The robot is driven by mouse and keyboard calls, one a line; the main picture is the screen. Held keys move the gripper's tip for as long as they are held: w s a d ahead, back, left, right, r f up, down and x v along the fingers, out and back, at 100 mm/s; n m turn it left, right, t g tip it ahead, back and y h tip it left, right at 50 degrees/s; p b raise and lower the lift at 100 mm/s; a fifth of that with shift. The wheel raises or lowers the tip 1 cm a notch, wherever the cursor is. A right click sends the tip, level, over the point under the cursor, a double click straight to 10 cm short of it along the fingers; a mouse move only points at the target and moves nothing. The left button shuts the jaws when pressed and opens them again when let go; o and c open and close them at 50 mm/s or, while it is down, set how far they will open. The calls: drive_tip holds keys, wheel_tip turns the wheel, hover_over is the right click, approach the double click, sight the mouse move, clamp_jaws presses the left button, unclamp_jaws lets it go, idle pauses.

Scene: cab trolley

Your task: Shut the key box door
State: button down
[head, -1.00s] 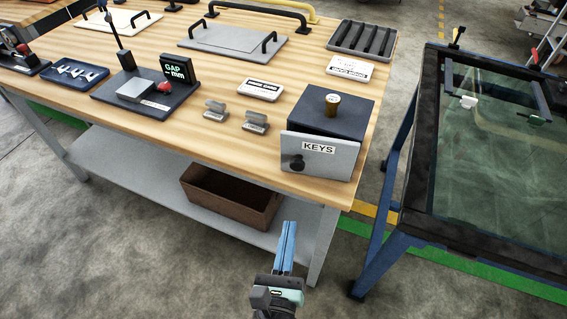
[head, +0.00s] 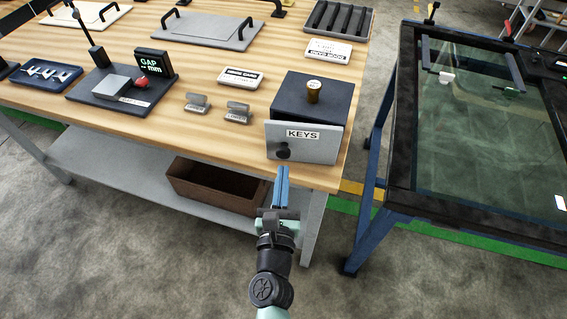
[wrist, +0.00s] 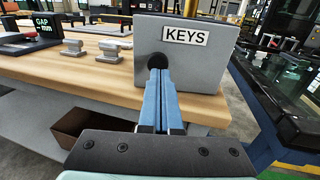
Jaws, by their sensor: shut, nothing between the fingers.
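The key box (head: 322,92) is a dark box at the table's front right corner. Its light grey door (head: 318,149) carries a KEYS label and a black knob (head: 283,150) at the left. The door looks slightly ajar: its left edge stands a little off the box, its right edge meets it. My gripper (head: 281,170) is shut and empty, its blue fingers pointing at the door just below the knob. In the wrist view the fingertips (wrist: 158,72) overlap the lower part of the knob (wrist: 157,61); I cannot tell whether they touch it.
A brass-coloured knob (head: 314,91) stands on the box. Two small grey blocks (head: 237,112) and a gauge stand (head: 115,92) lie to the left. A brown bin (head: 213,186) sits on the lower shelf. A glass-topped blue trolley (head: 480,130) stands at the right.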

sight(280, 154)
drive_tip(key=shift+w+d, duration=0.1)
drive_tip(key=shift+w, duration=1.3)
drive_tip(key=shift+w+a+b, duration=0.2)
drive_tip(key=shift+w, duration=0.45)
drive_tip(key=shift+w+a+b, duration=0.15)
drive_tip(key=shift+w, duration=0.5)
drive_tip(key=shift+r, duration=0.1)
